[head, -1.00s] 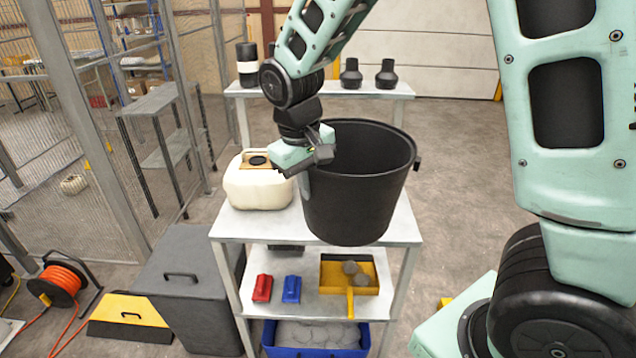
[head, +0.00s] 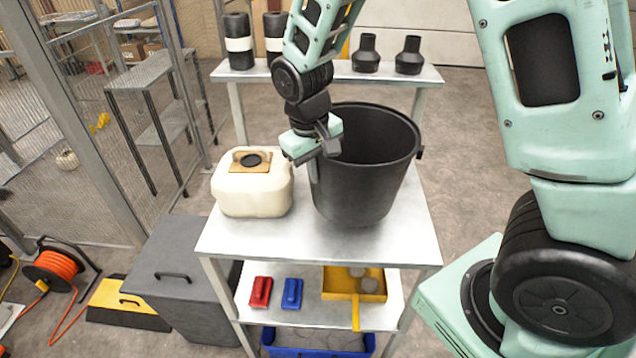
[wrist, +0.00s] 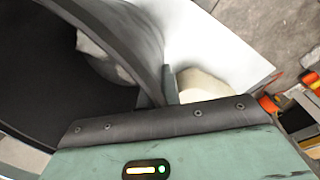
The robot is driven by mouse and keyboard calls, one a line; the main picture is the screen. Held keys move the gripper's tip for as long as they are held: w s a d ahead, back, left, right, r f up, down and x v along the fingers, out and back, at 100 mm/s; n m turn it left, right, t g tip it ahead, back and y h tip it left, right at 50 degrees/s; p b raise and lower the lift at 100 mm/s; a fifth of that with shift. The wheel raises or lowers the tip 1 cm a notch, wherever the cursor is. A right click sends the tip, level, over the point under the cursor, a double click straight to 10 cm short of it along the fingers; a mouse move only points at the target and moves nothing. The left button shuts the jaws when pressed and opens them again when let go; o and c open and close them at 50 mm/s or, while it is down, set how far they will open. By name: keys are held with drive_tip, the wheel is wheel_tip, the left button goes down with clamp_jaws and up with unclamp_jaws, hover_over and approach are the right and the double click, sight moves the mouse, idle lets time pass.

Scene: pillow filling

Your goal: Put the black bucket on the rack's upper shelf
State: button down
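The black bucket (head: 365,185) is upright over the right part of the rack's white upper shelf (head: 300,240). Its base appears to be on or very close to the shelf; I cannot tell for certain whether they touch. My gripper (head: 326,148) is at the bucket's left rim, with its fingers closed around the rim wall. In the wrist view the bucket's rim and wall (wrist: 118,45) run into the gripper's fingers, and its dark inside fills the left. The far finger is hidden inside the bucket.
A cream jerrycan (head: 252,190) stands on the shelf just left of the bucket. The lower shelf holds a red block (head: 261,292), a blue block (head: 292,293) and a yellow dustpan (head: 354,284). A grey box (head: 185,275) stands left. A bench (head: 330,72) with black containers is behind.

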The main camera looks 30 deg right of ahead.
drive_tip(key=shift+f+p, duration=0.6)
drive_tip(key=shift+f, duration=2.05)
drive_tip(key=c, duration=1.6)
unclamp_jaws()
wheel_tip(320, 180, up, 12)
drive_tip(key=a+b, duration=0.2)
drive_tip(key=b, duration=0.2)
drive_tip(key=s+a+n, duration=0.2)
drive_tip(key=s+a, duration=0.1)
drive_tip(key=s, duration=0.4)
drive_tip(key=s+a+n+y, duration=0.1)
drive_tip(key=s+a, duration=0.3)
drive_tip(key=s, duration=0.4)
drive_tip(key=s+a+f+n+y, duration=0.1)
drive_tip(key=s+a+n, duration=0.2)
drive_tip(key=s, duration=0.4)
drive_tip(key=shift+s+a, duration=0.15)
drive_tip(key=shift+a, duration=0.3)
